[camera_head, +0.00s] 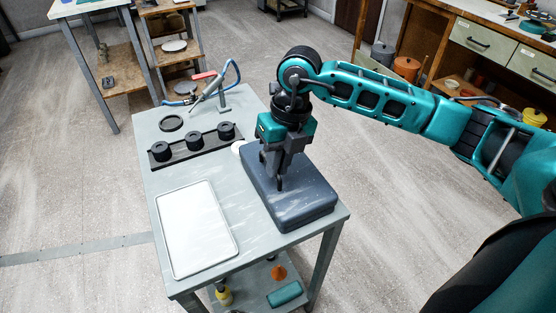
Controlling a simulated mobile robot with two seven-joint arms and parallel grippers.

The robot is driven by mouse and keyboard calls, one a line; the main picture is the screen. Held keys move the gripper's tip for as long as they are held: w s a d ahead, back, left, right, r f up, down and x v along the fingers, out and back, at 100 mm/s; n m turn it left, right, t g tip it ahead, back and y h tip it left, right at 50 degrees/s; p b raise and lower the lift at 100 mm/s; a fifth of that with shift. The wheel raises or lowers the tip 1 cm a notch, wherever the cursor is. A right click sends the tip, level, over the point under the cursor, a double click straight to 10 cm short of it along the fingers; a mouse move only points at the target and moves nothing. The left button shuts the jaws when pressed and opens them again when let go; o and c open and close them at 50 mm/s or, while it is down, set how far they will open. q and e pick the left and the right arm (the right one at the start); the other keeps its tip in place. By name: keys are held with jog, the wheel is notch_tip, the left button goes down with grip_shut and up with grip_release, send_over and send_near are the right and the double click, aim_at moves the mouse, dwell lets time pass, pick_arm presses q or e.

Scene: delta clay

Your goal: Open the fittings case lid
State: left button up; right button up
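The fittings case (305,208) is a dark blue-grey box with rounded corners at the right side of the grey table. Its lid looks closed. My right gripper (280,187) points straight down over the middle of the case top, its fingertips at or just above the lid. I cannot tell whether they touch it. The fingers overlap in this view, so their opening does not show. My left gripper is not in view.
A white tray (196,232) lies at the table's front left. A dark rack (182,154) with three black round parts stands behind it, near a black ring (171,123). A red-handled tool on a stand (211,88) is at the back. A lower shelf (250,290) holds small items.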

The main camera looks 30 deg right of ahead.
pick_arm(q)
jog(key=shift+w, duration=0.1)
pick_arm(e)
grip_shut()
dwell(0.8)
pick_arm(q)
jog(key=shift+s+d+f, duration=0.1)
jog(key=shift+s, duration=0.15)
pick_arm(e)
jog(key=shift+r, duration=0.1)
